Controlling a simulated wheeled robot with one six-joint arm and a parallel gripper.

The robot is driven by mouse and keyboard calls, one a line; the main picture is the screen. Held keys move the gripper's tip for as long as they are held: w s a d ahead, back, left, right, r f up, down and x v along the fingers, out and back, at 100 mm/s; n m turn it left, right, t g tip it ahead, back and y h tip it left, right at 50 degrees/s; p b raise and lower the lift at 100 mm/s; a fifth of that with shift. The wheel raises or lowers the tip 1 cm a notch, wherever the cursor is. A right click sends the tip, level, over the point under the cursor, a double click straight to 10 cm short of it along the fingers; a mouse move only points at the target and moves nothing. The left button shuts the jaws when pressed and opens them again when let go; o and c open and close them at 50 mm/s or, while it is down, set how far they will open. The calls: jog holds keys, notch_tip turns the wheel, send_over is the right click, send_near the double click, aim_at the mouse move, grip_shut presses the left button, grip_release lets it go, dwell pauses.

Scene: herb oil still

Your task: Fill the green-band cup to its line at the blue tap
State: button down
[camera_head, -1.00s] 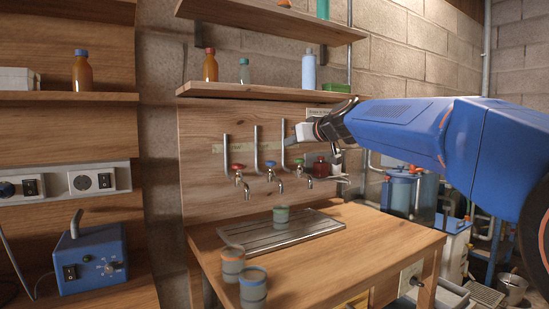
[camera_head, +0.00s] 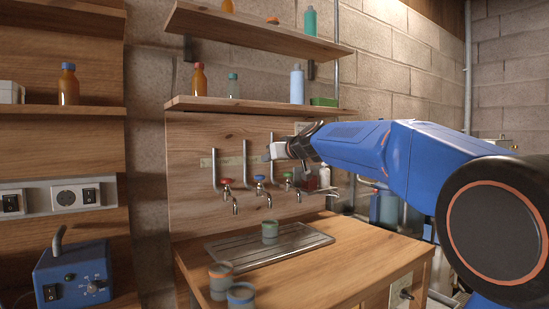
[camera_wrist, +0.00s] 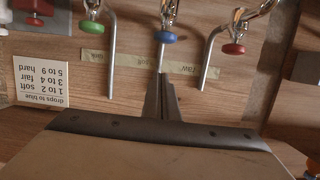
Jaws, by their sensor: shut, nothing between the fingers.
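The green-band cup (camera_head: 270,231) stands upright on the ridged metal drain tray (camera_head: 310,241). I cannot see how full it is. The blue-handled tap (camera_head: 260,181) is in the middle of the row, behind the cup and slightly left of it in the picture. It also shows in the wrist view (camera_wrist: 164,38). My gripper (camera_head: 270,152) is shut and empty, in front of the back board, above the taps and well above the cup. Its closed fingers show in the wrist view (camera_wrist: 163,80), pointing towards the blue handle but not clearly touching it.
A red-handled tap (camera_head: 226,182) is left of the blue one, a green-handled tap (camera_head: 288,176) right. An orange-band cup (camera_head: 220,283) and a blue-band cup (camera_head: 240,299) stand at the bench's front left. A drops card (camera_wrist: 41,82) hangs on the board. The bench's right part is clear.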

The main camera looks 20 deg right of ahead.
aim_at(260, 177)
jog(key=w+f, duration=0.1)
jog(key=w+a+f, duration=0.1)
jog(key=shift+w+f, duration=0.15)
jog(key=shift+w, duration=0.2)
jog(key=shift+f, duration=1.15)
